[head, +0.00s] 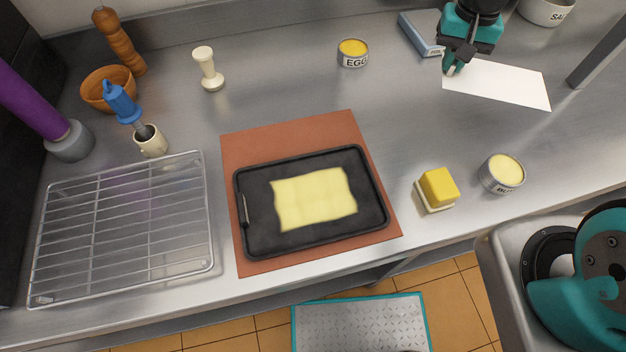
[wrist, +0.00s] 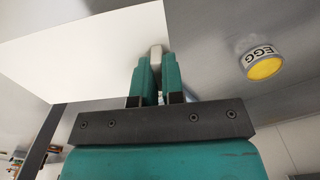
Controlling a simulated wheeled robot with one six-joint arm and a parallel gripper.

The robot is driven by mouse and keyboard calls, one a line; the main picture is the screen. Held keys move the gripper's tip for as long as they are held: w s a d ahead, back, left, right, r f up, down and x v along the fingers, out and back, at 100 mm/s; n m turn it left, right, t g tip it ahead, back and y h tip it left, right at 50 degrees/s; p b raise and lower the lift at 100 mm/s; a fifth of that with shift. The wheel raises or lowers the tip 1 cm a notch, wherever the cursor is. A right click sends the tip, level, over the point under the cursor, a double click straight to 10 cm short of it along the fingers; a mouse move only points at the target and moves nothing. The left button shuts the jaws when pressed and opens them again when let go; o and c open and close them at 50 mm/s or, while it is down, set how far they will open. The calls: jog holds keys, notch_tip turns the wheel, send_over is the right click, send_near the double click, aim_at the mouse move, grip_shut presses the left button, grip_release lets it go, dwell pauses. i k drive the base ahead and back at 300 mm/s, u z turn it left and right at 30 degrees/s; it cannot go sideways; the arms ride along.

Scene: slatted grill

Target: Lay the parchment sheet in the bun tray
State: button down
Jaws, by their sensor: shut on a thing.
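The white parchment sheet (head: 505,83) is at the back right of the steel counter. It also fills the upper left of the wrist view (wrist: 80,55). My gripper (head: 450,68) is shut on the sheet at its left end; a small pale piece shows between the fingertips in the wrist view (wrist: 156,62). Whether the sheet touches the counter is hard to tell. The black bun tray (head: 316,247) lies on a reddish-brown mat (head: 240,135) at front centre, apart from the gripper. A pale yellow, wavy-edged slab (head: 314,197) lies flat in the tray.
A yellow block on a small dish (head: 438,188) and a tin (head: 502,173) stand right of the tray. An EGG tin (head: 352,53) and a grey-blue box (head: 420,34) are at the back. A wire rack (head: 125,229) is at left. Counter between sheet and mat is mostly clear.

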aim_at(312, 197)
jog(key=k, duration=0.45)
jog(key=z, duration=2)
jog(key=k, duration=1.05)
jog(key=u, duration=1.75)
jog(key=i, duration=0.5)
